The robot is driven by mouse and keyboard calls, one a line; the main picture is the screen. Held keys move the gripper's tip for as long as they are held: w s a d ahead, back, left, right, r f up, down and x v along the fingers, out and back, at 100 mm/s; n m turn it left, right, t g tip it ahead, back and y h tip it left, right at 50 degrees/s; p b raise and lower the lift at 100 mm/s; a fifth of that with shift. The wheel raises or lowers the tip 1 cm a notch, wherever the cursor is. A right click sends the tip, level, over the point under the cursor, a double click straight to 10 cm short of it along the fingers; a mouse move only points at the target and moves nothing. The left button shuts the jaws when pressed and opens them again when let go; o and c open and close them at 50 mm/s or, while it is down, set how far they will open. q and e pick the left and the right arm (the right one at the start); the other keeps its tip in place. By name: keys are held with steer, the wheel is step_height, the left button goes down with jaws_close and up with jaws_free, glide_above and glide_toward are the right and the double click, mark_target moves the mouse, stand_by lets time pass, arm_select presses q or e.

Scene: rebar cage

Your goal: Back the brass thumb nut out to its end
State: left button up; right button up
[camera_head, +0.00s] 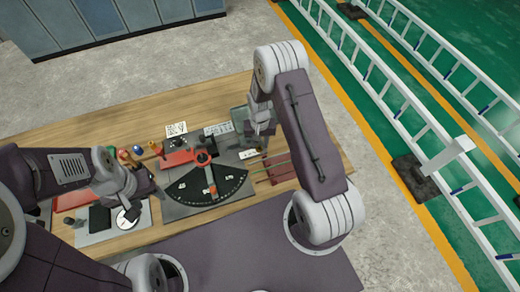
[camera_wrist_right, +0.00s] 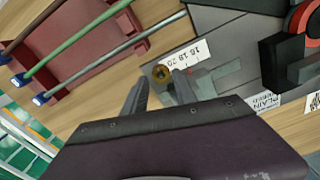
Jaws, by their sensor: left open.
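The brass thumb nut (camera_wrist_right: 162,72) shows in the right wrist view as a small round brass piece at the edge of a dark grey bench fixture (camera_wrist_right: 235,50), beside a white number label (camera_wrist_right: 187,55). My right gripper (camera_wrist_right: 160,80) is open, its two fingers apart with the nut at the gap between their tips; I see no clear contact. In the head view my right gripper (camera_head: 262,138) is above the right end of the fixture, and the nut is too small to make out. My left gripper (camera_head: 150,197) is open over the left part of the bench, away from the nut.
A dark fan-shaped plate (camera_head: 205,187) and a red lever (camera_head: 180,157) are left of my right gripper. A red rack (camera_wrist_right: 80,50) holds several thin rods close by. The wooden bench (camera_head: 90,130) has clear room at the back left.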

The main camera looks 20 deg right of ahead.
steer(key=shift+a+f, duration=0.1)
steer(key=shift+f, duration=0.8)
steer(key=shift+a, duration=0.1)
arm_select(q)
steer(key=shift+a+f, duration=0.3)
steer(key=shift+f, duration=0.4)
arm_select(e)
steer(key=shift+r, duration=0.1)
arm_select(q)
steer(key=shift+d, duration=0.1)
arm_select(e)
jaws_close()
steer(key=n+b, duration=0.1)
steer(key=n, duration=0.5)
arm_select(q)
step_height(320, 180, down, 2)
steer(key=shift+b, duration=0.65)
arm_select(e)
steer(key=n, duration=0.6)
steer(key=shift+n, duration=0.3)
